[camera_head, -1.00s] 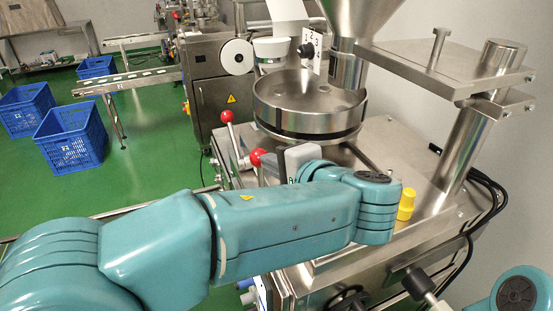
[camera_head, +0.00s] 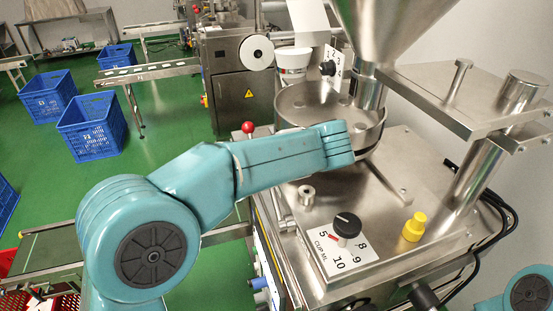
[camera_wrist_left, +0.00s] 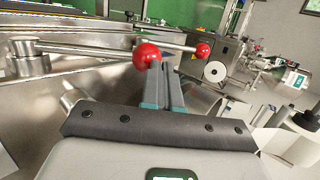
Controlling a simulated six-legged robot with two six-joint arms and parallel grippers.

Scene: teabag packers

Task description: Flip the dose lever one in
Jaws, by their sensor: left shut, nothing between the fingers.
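Two levers with red ball ends show in the left wrist view: a near one, whose red ball (camera_wrist_left: 146,55) sits at the fingertips, and a farther red ball (camera_wrist_left: 202,50) to its right. Their metal rods run in from the left. My left gripper (camera_wrist_left: 166,72) is shut and empty; its tips overlap the near ball's lower right edge, and I cannot tell whether they touch. In the head view one red ball (camera_head: 248,127) shows above my left arm; the arm hides the other and the gripper. My right gripper is out of view.
The steel machine has a round bowl (camera_head: 290,105), a hopper (camera_head: 390,30), a black dose dial (camera_head: 347,226) on a numbered plate and a yellow knob (camera_head: 415,226). Blue crates (camera_head: 92,125) stand on the green floor at left. A plate on a post (camera_head: 470,95) overhangs at right.

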